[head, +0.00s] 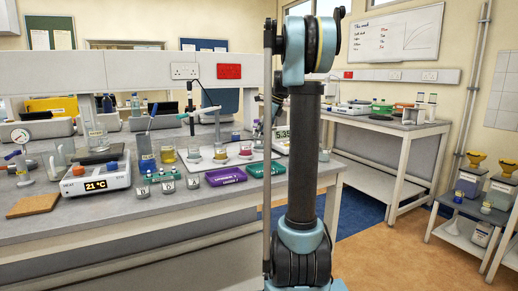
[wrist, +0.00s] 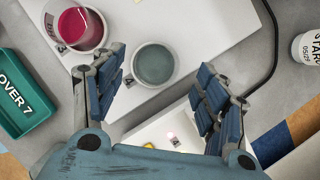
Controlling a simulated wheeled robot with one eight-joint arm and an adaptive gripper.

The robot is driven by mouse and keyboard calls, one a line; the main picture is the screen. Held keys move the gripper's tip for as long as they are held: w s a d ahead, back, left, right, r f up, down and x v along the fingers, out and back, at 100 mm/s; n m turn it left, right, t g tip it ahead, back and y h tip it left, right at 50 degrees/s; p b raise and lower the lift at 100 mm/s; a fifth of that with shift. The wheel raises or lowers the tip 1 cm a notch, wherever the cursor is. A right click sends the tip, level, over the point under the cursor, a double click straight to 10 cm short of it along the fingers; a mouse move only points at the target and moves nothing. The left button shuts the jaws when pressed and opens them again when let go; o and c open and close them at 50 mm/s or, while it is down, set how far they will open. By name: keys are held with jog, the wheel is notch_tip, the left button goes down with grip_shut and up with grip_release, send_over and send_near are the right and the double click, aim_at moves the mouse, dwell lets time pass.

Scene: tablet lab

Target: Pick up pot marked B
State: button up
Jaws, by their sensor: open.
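Three small grey pots stand in a row at the front of the bench in the head view: a left one (head: 142,192), a middle one (head: 168,187) and a right one (head: 193,183). Their letters are too small to read surely, so I cannot tell which is B. In the wrist view my gripper (wrist: 161,62) is open and empty. Its fingers point towards a round vessel with grey-green contents (wrist: 153,64) on a white board; I cannot tell the height gap. No marked pot is recognisable in the wrist view. My arm hides the gripper in the head view.
A beaker of pink liquid (wrist: 80,27) stands close to the left finger. A green tray (wrist: 22,100) lies left, a labelled white bottle (wrist: 309,47) right. In the head view, a purple tray (head: 225,176) and hotplate (head: 96,180) flank the pots.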

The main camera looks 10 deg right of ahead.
aim_at(259, 144)
jog(key=shift+x, duration=2.2)
jog(key=shift+s, duration=0.1)
jog(key=c, duration=1.3)
jog(key=shift+o, duration=0.2)
